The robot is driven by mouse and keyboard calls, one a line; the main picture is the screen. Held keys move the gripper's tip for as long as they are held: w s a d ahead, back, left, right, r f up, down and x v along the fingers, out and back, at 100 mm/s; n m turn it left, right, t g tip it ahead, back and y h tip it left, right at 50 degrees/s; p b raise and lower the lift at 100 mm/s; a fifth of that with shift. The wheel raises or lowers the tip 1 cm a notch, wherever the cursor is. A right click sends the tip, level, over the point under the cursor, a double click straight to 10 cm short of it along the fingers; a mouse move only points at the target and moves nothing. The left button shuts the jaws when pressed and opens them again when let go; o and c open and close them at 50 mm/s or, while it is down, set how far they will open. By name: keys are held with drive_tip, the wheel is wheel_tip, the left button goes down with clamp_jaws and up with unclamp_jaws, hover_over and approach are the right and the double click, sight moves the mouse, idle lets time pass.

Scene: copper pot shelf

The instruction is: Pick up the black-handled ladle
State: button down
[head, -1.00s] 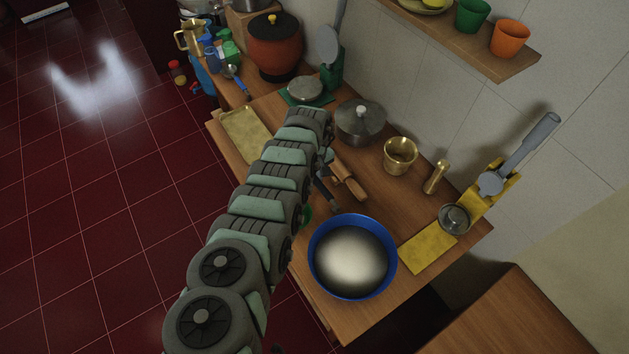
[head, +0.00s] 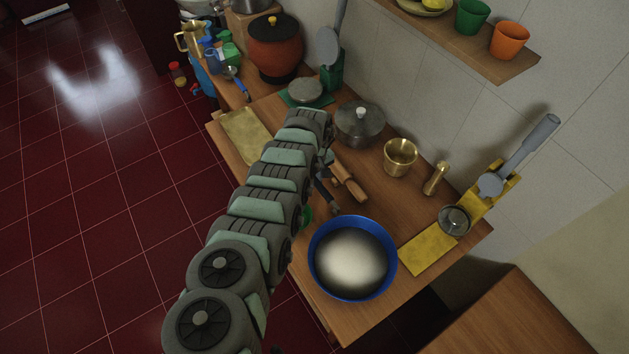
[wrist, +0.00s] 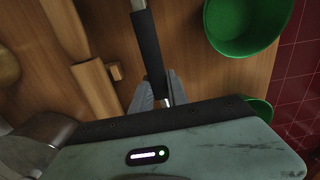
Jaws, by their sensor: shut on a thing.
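The ladle's black handle (wrist: 148,45) runs down the middle of the wrist view, with a short silver part at the top edge. Its bowl is out of that view. My gripper (wrist: 160,88) has its two grey fingers on either side of the handle, near the handle's lower end, and is shut on it. In the head view my gripper (head: 326,192) is low over the counter, between the rolling pin and the blue bowl. The arm hides much of it there, and I cannot make out the ladle clearly in that view.
A wooden rolling pin (head: 348,182) lies beside the gripper. A blue bowl (head: 352,258) with pale contents stands at the front. Green bowls (wrist: 245,22) are right of the handle in the wrist view. A lidded pot (head: 360,124) and brass mortar (head: 400,157) stand behind.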

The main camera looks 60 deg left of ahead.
sight(315, 179)
wheel_tip(315, 179, up, 20)
drive_tip(key=p, duration=0.3)
idle(0.3)
idle(0.5)
